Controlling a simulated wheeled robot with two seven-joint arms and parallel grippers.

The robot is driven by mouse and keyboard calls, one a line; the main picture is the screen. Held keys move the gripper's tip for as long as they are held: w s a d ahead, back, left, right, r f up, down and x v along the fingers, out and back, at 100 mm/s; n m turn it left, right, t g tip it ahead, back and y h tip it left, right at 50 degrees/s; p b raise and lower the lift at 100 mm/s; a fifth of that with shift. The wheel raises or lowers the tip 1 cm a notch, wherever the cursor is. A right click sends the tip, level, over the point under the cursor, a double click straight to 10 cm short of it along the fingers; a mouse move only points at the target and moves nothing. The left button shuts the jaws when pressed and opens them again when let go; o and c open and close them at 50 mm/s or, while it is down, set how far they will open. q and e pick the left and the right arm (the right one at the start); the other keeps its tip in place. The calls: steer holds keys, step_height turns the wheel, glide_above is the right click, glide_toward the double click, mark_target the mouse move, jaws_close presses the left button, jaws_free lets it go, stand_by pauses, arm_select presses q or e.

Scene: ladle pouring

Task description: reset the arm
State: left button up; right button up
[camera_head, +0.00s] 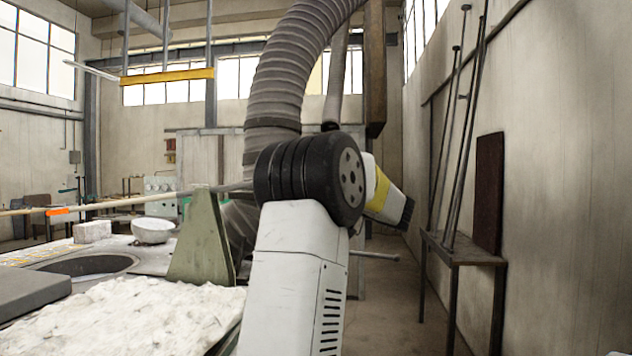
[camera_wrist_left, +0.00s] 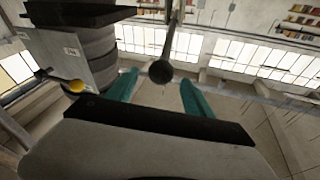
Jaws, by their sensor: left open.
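My left gripper (camera_wrist_left: 158,78) shows in the left wrist view with its two teal fingers spread apart. A dark rod with a round end (camera_wrist_left: 161,72) appears between the fingers in that picture, and I cannot tell how far beyond them it is. No gripper can be made out in the head view. A white arm link with a black ribbed joint stands large in the middle there and hides what is behind it. My right gripper is in neither view.
A long thin pole (camera_head: 120,203) crosses at left above a table with a round opening (camera_head: 85,265), a white bowl (camera_head: 153,232) and white powder (camera_head: 130,315). A green angled plate (camera_head: 203,240) stands beside the powder. A metal stand (camera_head: 460,250) is by the right wall.

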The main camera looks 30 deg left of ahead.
arm_select(q)
steer(key=shift+d+f, duration=0.1)
steer(key=shift+d, duration=0.2)
steer(key=s+d+f+m+t+h, duration=0.2)
steer(key=s+f+m+h, duration=0.4)
steer(key=f, duration=0.3)
steer(key=s+d+f+m+t+h, duration=0.1)
steer(key=s+d+f+m+h, duration=0.25)
steer(key=s+f+h, duration=0.45)
steer(key=s+d+f+m+t+h, duration=0.2)
steer(key=s+d+f+m+h, duration=0.1)
steer(key=d, duration=0.6)
steer(key=s+d+f+m+t+h, duration=0.2)
steer(key=s+d+f+m+h, duration=0.2)
steer(key=s+d, duration=0.3)
steer(key=d+f+h, duration=0.1)
steer(key=d, duration=0.2)
steer(key=shift+d+f+h, duration=0.15)
steer(key=shift+f+h, duration=0.25)
